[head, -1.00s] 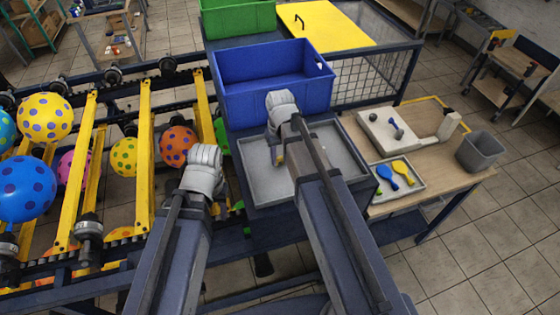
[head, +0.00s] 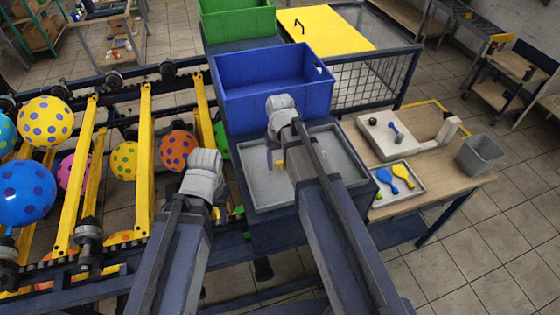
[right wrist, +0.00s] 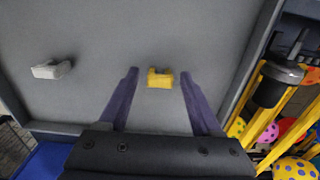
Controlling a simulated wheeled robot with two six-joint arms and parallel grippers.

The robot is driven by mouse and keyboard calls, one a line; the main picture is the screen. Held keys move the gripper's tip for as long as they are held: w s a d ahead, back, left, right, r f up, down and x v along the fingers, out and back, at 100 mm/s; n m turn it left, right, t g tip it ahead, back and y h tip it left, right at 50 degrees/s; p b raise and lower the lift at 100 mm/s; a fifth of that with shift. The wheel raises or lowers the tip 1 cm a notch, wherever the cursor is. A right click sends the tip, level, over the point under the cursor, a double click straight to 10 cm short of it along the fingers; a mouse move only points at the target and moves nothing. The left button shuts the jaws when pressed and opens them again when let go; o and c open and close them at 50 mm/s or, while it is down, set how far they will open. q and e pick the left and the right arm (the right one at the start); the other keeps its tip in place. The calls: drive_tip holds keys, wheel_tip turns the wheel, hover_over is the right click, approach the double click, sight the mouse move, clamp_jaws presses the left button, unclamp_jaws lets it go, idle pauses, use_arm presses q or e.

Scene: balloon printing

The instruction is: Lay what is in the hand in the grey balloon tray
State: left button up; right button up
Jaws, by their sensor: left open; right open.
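The large grey tray (head: 340,143) stands in front of the blue bin in the head view and fills most of the right wrist view (right wrist: 160,30). A small yellow piece (right wrist: 160,78) lies in it, between and apart from the two fingers of my right gripper (right wrist: 158,72). That gripper is open over the tray and also shows in the head view (head: 279,155), largely hidden by its wrist. A small light grey piece (right wrist: 50,69) lies to the left in the tray. My left gripper (head: 213,188) is open left of the tray, its fingers mostly hidden.
A blue bin (head: 275,102) and a green bin (head: 238,20) stand behind the tray. The wooden table (head: 440,188) at right holds a small tray (head: 408,187) of flat balloons and a grey bucket (head: 482,155). A rack with dotted balloons (head: 45,122) is at left.

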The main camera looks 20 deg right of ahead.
sight(280, 163)
wheel_tip(280, 163, up, 8)
drive_tip(key=p, duration=0.7)
drive_tip(key=shift+f, duration=0.1)
drive_tip(key=s+a+n, duration=0.1)
drive_tip(key=s+a, duration=0.2)
drive_tip(key=s, duration=0.1)
drive_tip(key=s+a+n, duration=0.1)
drive_tip(key=s+a, duration=0.3)
drive_tip(key=s, duration=0.1)
drive_tip(key=s+a+h, duration=0.1)
drive_tip(key=s+a, duration=0.2)
drive_tip(key=s, duration=0.1)
drive_tip(key=shift+s+a+n, duration=0.15)
drive_tip(key=shift+s+n, duration=0.25)
drive_tip(key=shift+s+a, duration=0.2)
drive_tip(key=shift+s, duration=0.1)
